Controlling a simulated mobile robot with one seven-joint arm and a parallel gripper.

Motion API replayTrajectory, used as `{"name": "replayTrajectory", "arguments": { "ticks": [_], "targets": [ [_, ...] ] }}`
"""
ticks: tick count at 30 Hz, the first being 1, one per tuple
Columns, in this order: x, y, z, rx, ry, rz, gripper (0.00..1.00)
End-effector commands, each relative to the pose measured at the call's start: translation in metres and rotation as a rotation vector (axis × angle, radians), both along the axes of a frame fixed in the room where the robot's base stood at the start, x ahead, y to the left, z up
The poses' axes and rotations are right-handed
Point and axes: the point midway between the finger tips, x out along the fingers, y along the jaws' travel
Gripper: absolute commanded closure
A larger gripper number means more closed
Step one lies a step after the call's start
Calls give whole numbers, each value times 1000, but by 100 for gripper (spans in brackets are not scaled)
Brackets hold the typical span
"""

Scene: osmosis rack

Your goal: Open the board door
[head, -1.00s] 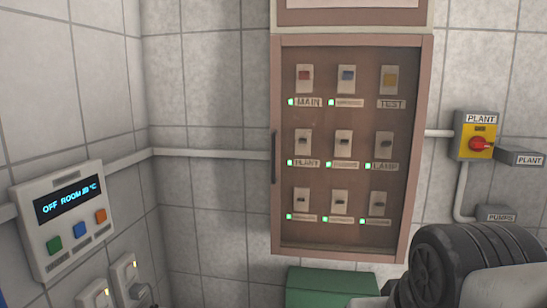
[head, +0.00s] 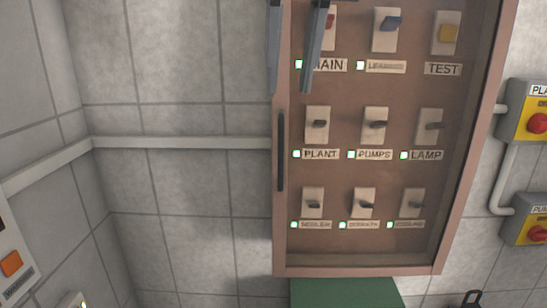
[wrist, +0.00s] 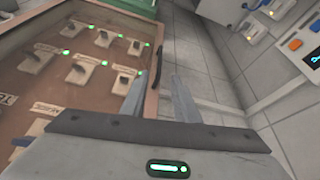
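The board door (head: 345,170) is a brown-framed, see-through front over rows of switches, and it looks closed. Its dark upright handle (head: 281,150) is on the left edge of the frame. My gripper (head: 290,90) is open at the top of the head view, with one finger over the board and one at its left edge, just above the handle. In the wrist view, the fingers of my gripper (wrist: 158,80) are apart, and the handle (wrist: 158,65) shows ahead between their tips. I cannot tell any contact.
Yellow switch boxes with red knobs (head: 537,124) are on the wall at right. A green box (head: 345,292) is below the board. A grey conduit (head: 180,143) runs along the left wall. A display panel (wrist: 312,52) shows in the wrist view. Bare tiles are left of the board.

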Motion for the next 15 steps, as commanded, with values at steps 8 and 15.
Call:
{"name": "replayTrajectory", "arguments": {
  "ticks": [8,15],
  "targets": [
    [20,3,-56,-1,4,1,72],
    [40,6,-104,0,3,0,72]
  ]
}}
